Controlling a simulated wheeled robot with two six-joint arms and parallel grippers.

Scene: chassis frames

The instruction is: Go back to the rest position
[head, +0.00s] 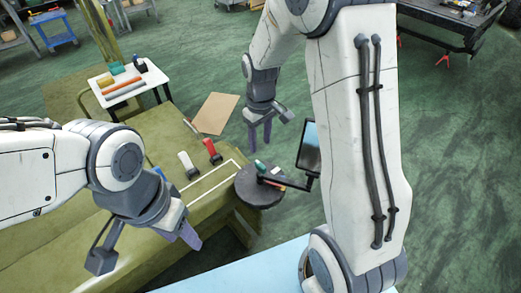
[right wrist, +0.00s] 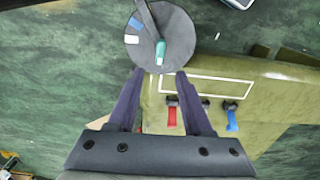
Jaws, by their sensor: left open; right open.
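In the head view my left gripper (head: 187,236) is at the lower left, over the near part of the olive-green chassis frame (head: 60,240); it is empty. My right gripper (head: 259,134) hangs fingers-down at the upper middle, above the floor beyond the round dark stand (head: 247,190). In the right wrist view the right gripper's fingers (right wrist: 158,95) are spread apart with nothing between them. The round stand also shows there (right wrist: 177,55), holding a small green object (right wrist: 160,52).
A red-handled tool (head: 211,152) and a white one (head: 187,164) stand on the chassis frame near a white outlined rectangle. A screen (head: 308,148) is attached beside the stand. A white table (head: 153,78) holds coloured items.

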